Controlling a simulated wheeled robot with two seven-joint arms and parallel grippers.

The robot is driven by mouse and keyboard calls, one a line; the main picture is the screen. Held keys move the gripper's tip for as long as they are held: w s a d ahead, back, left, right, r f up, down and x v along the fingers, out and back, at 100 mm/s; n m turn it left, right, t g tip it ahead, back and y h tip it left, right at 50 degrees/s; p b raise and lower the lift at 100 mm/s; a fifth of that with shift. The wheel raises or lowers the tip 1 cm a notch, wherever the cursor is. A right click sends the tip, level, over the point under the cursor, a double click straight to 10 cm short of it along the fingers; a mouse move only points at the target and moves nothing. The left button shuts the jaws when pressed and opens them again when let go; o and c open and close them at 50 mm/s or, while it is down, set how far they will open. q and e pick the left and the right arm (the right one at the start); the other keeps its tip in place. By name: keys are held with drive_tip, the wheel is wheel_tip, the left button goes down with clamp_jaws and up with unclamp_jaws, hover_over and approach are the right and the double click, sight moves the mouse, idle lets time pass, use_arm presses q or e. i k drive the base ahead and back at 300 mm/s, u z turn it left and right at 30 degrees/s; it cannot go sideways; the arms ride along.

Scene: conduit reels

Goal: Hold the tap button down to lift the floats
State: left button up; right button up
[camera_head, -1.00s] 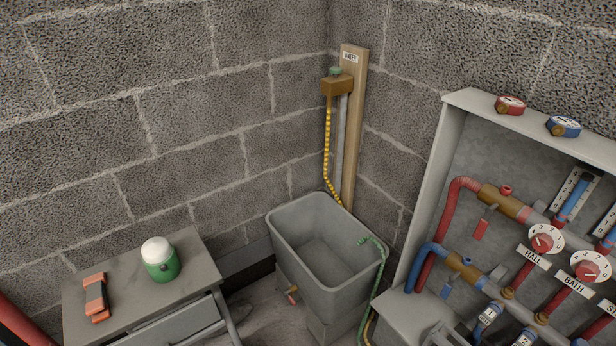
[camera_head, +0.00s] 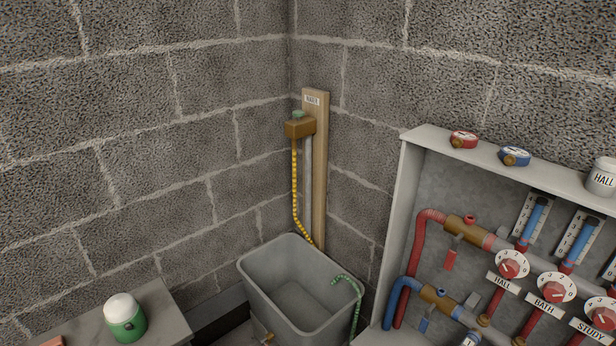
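A brass tap body (camera_head: 299,128) is fixed to a wooden post (camera_head: 319,165) in the wall corner, under a small white label too blurred to read surely. A green button (camera_head: 298,114) sits on top of the tap body, and nothing touches it. A yellow hose (camera_head: 295,185) runs down from the tap toward the tub. At the right, clear flow tubes with blue parts (camera_head: 533,222) stand on the manifold above the red dials; I cannot make out the floats. Neither of my grippers is in view.
A grey tub (camera_head: 262,290) with a green hose (camera_head: 357,296) over its rim stands below the post. An open cabinet (camera_head: 404,180) with pipes and gauges stands at right. A table (camera_head: 165,310) with a green, white-topped container (camera_head: 125,318) is at lower left.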

sight(298, 114)
drive_tip(key=z, duration=0.45)
drive_tip(key=i, duration=0.95)
drive_tip(key=z, duration=0.6)
